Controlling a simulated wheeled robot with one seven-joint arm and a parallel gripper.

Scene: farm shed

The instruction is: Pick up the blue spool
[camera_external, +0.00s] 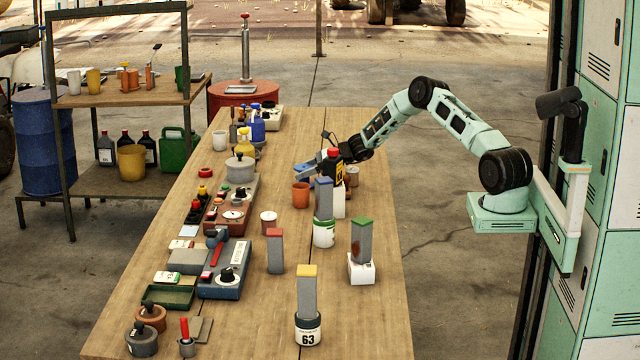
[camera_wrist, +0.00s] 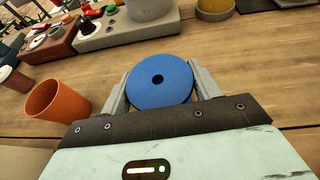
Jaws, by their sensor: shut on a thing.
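The blue spool (camera_wrist: 160,82) is a round blue disc with a small dark hole in its middle. In the wrist view it sits between the two grey fingers of my gripper (camera_wrist: 160,90), which are shut on it at its left and right sides. In the external view my gripper (camera_external: 318,165) is over the far half of the table, and a blue patch of the spool (camera_external: 304,168) shows at its tip. I cannot tell how far the spool is from the tabletop.
An orange cup (camera_wrist: 55,101) stands just left of my gripper; it also shows in the external view (camera_external: 300,195). A dark bottle with a red cap (camera_external: 335,172) and several grey blocks with coloured tops stand close by. Control boxes line the table's (camera_external: 190,335) left side.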

